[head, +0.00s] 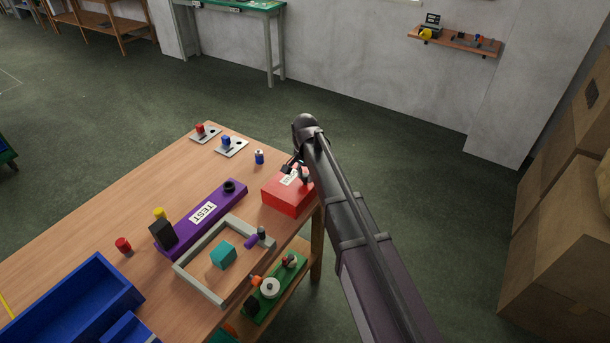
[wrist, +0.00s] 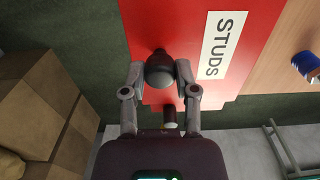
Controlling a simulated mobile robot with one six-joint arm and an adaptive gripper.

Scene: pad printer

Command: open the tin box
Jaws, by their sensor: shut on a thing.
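The tin box (head: 287,202) is red with a white label and sits at the right corner of the wooden table. In the wrist view the tin box (wrist: 150,20) fills the middle, and its label reads STUDS. My gripper (head: 295,170) is at the top of the box, partly hidden by my arm. In the wrist view my gripper (wrist: 160,76) is shut on a dark round knob (wrist: 160,70) on the red surface. A small dark cylinder with a pale band (wrist: 168,118) shows between the fingers. I cannot tell whether the lid is raised.
A purple block marked TEST (head: 178,235), a grey frame (head: 181,268) with a teal cube (head: 223,254), and a blue tray (head: 98,266) are on the table. A blue-and-white cylinder (head: 259,157) stands near the box. Cardboard boxes (head: 560,230) are at right.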

